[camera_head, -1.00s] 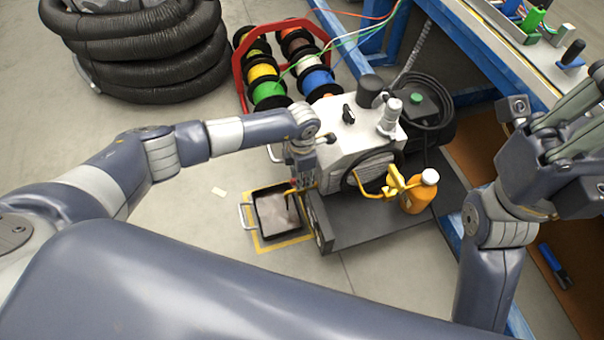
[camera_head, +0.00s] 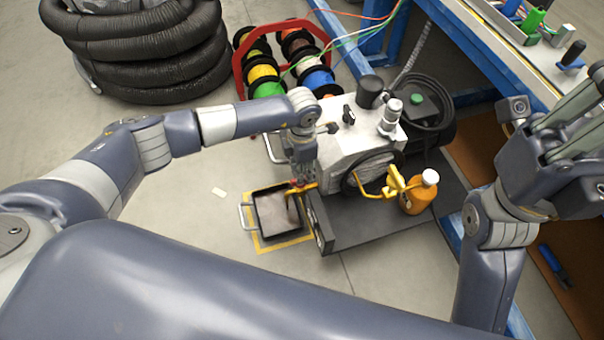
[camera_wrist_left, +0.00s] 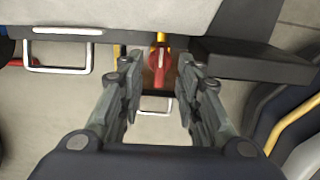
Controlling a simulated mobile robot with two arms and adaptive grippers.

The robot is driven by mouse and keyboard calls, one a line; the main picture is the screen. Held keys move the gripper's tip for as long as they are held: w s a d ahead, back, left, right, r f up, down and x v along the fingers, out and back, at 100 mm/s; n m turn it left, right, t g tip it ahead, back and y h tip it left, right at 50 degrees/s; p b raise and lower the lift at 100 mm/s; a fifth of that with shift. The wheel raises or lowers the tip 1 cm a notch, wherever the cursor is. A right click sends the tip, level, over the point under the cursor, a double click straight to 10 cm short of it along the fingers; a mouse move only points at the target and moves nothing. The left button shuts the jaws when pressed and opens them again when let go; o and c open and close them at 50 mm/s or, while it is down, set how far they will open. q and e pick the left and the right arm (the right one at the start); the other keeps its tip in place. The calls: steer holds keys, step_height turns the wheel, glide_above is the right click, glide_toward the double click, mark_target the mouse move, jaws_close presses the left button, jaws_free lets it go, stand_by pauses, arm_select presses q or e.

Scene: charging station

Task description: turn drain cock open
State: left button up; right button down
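The drain cock has a red handle (camera_wrist_left: 159,58) on a yellow pipe (camera_wrist_left: 163,40), at the top middle of the left wrist view. In the head view a bit of the red handle (camera_head: 297,184) shows just below my left gripper (camera_head: 303,168). In the left wrist view my left gripper (camera_wrist_left: 160,95) is open, with its fingers on either side of the cock's line and nothing gripped. Whether the fingers touch the handle cannot be told. My right gripper (camera_head: 572,125) is at the upper right, away from the cock; its fingertips are not clear.
A black drain tray (camera_head: 272,222) stands on the floor below the cock. The grey machine (camera_head: 345,140) sits on a dark base (camera_head: 380,222) with an orange bottle (camera_head: 417,193). Cable reels (camera_head: 262,72) and a blue bench frame (camera_head: 372,45) stand behind.

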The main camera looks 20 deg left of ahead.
arm_select(q)
step_height(320, 180, up, 8)
steer(key=shift+f, duration=0.1)
stand_by(0.5)
